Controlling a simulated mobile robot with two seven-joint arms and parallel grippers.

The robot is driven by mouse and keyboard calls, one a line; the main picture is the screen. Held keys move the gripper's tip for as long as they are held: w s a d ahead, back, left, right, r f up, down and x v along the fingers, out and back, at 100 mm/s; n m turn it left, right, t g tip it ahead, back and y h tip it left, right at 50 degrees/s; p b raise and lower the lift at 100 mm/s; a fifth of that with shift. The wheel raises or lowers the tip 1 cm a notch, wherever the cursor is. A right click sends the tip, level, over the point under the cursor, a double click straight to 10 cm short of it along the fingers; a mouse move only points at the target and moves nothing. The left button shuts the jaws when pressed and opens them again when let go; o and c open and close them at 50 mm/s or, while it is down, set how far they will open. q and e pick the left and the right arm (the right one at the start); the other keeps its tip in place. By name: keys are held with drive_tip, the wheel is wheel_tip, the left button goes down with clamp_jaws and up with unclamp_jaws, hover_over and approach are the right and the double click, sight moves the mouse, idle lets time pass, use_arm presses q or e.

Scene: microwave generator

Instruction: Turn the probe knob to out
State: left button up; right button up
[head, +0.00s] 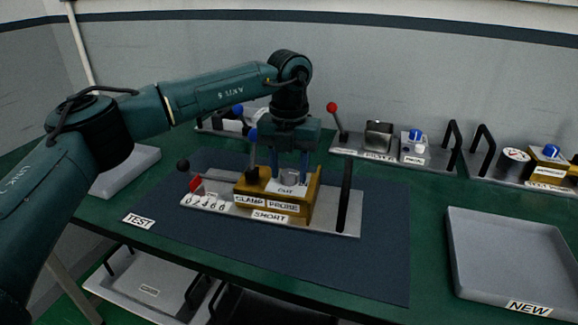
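The test unit, with a yellow housing (317,195) on a grey base plate (347,224), lies on the dark mat. Its front carries the CLAMP, PROBE (283,206) and SHORT labels, and a small label that seems to read OUT (287,189) is on a pale block above PROBE. My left gripper (290,176) points straight down over this block. Its two fingers stand apart with a gap between them, tips close to the block. The probe knob itself cannot be made out; the fingers seem to hide it. My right gripper is not in view.
A black upright handle (344,190) is close on the right. More units (385,150) line the back. An empty grey NEW tray (510,260) lies right.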

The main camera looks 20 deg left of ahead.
use_arm(q)
drive_tip(key=c, duration=0.7)
drive_tip(key=shift+c, duration=0.2)
drive_tip(key=shift+m, duration=0.3)
drive_tip(key=m+p, duration=0.1)
drive_tip(key=m, duration=0.2)
drive_tip(key=shift+r+m, duration=0.1)
drive_tip(key=shift+m, duration=0.2)
drive_tip(key=m, duration=0.4)
drive_tip(key=shift+m, duration=0.3)
drive_tip(key=m+p, duration=0.1)
drive_tip(key=m, duration=0.3)
drive_tip(key=shift+m, duration=2.5)
